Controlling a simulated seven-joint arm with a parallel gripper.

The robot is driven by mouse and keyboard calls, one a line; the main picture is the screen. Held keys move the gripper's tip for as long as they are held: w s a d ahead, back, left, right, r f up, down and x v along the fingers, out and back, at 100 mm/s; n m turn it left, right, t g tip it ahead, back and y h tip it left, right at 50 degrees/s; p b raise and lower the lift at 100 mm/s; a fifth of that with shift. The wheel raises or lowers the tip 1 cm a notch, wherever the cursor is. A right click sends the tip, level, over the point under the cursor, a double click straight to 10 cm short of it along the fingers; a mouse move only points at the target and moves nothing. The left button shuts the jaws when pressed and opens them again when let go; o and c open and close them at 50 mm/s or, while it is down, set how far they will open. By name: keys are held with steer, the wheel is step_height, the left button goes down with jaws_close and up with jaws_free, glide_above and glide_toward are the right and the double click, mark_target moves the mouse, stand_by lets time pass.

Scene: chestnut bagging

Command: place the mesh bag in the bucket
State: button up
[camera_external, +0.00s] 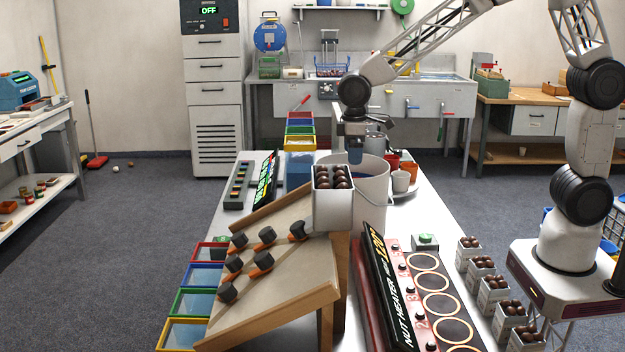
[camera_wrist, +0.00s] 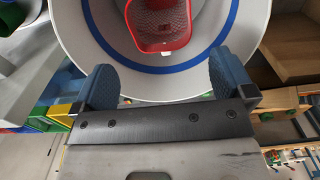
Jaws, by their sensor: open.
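The red mesh bag (camera_wrist: 160,28) lies inside the round white bucket (camera_wrist: 102,50), within its blue ring, in the wrist view. The outside view shows the bucket (camera_external: 373,200) standing on the table behind the wooden ramp; the bag is hidden there. My gripper (camera_external: 355,156) is over the bucket's opening. In the wrist view my gripper (camera_wrist: 165,80) is open with nothing between its two blue fingers, and the bag is apart from them. The top of the bag is cut off by the frame edge.
A white box of chestnuts (camera_external: 333,208) stands in front of the bucket at the wooden ramp (camera_external: 285,265). A nut heater (camera_external: 430,290) and several chestnut boxes (camera_external: 482,265) are at right. Cups (camera_external: 401,181) stand close beside the bucket. Coloured bins (camera_external: 299,140) stand behind.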

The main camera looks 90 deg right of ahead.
steer(key=shift+r, duration=0.8)
steer(key=s+a+r+t, duration=0.1)
steer(key=s+a+r, duration=0.2)
steer(key=s, duration=1)
steer(key=s+a+r, duration=0.3)
steer(key=s, duration=1)
steer(key=s+a+r+t, duration=0.1)
steer(key=s+a+r, duration=0.2)
steer(key=s, duration=1)
steer(key=shift+s+a+r+t, duration=0.25)
steer(key=shift+a+r+t, duration=0.05)
steer(key=shift+r, duration=0.1)
